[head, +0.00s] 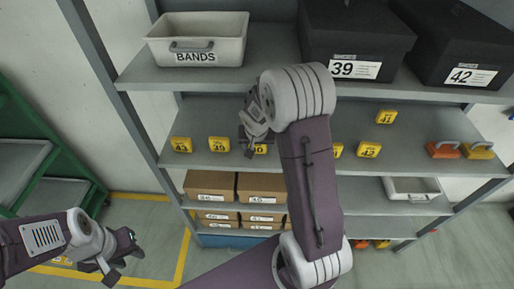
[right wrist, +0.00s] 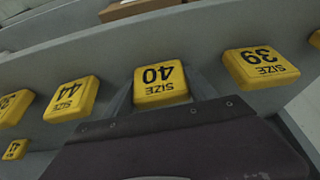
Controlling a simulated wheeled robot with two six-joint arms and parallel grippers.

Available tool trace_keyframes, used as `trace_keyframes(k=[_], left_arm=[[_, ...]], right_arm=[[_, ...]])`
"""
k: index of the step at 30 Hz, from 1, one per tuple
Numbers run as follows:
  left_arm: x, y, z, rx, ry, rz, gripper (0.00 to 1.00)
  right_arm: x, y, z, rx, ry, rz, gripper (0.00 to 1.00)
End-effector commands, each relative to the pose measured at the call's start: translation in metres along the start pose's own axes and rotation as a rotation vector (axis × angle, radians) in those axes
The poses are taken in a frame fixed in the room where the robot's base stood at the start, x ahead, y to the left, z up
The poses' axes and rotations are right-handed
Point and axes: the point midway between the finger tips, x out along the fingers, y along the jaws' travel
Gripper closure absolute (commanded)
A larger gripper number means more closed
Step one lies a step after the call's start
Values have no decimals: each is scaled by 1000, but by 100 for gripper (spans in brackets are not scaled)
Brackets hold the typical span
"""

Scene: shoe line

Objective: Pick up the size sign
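Several yellow size signs stand on the middle shelf. The size 40 sign (right wrist: 161,86) is in the middle of the right wrist view; in the head view it is partly hidden under my right gripper (head: 254,140). The two fingers of that gripper (right wrist: 162,88) are open, one on each side of the size 40 sign and close to its edges; contact cannot be told. My left gripper (head: 122,262) is open and empty, low at the left.
A white BANDS bin (head: 197,40) and black boxes marked 39 (head: 357,42) and 42 (head: 455,45) stand on the shelf above. The size 41 sign (head: 386,116) is further back. Orange and yellow handled items (head: 443,150) sit at the right. Cardboard boxes (head: 210,186) are below.

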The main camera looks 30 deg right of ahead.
Motion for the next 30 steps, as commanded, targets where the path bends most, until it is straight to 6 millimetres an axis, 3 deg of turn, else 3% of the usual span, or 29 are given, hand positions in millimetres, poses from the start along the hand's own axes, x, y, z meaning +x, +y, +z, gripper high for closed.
trace_keyframes(k=[11,30], left_arm=[[6,0,1,0,0,0,64],[68,-1,7,0,0,0,64]], right_arm=[[-5,0,-2,1,2,-1,78],[-61,-1,139,-4,4,-5,78]])
